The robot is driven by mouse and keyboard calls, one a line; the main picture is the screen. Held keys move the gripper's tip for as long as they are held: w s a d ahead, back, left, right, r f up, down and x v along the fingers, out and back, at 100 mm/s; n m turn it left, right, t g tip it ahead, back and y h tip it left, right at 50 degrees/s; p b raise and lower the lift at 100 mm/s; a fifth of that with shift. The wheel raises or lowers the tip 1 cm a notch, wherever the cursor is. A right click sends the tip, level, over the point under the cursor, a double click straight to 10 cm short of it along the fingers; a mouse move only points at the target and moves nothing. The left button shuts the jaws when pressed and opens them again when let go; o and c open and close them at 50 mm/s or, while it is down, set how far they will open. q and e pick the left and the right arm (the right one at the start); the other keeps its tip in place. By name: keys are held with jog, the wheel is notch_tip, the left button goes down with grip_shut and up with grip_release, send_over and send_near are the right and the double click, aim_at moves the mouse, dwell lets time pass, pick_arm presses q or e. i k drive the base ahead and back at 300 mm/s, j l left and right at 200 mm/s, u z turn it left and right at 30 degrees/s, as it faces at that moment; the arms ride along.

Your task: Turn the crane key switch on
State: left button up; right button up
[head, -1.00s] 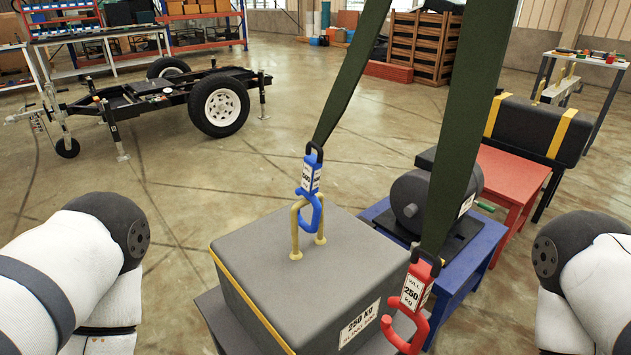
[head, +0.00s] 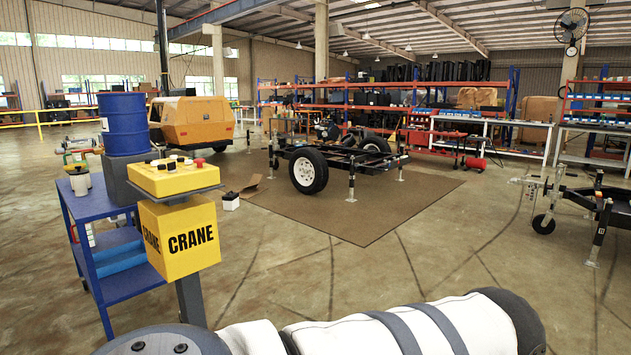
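The yellow crane control box (head: 172,178) stands on a dark post at the left of the head view. Its top panel carries a red button (head: 199,162) and several small black and white controls. Which of these is the key switch is too small to tell. Below the panel is a yellow block lettered CRANE (head: 190,238). An arm of mine in white and grey covering crosses the bottom of the view, in front of the foot of the post. Neither gripper shows.
A wheeled chassis (head: 330,160) stands on a brown mat (head: 375,212) further back. Open concrete floor lies right of the box.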

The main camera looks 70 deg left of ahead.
aim_at(171, 167)
jog(key=u, duration=3.1)
jog(key=i+j+z, duration=0.45)
jog(key=j, duration=0.3)
jog(key=i+j+z, duration=0.25)
jog(key=j, duration=0.15)
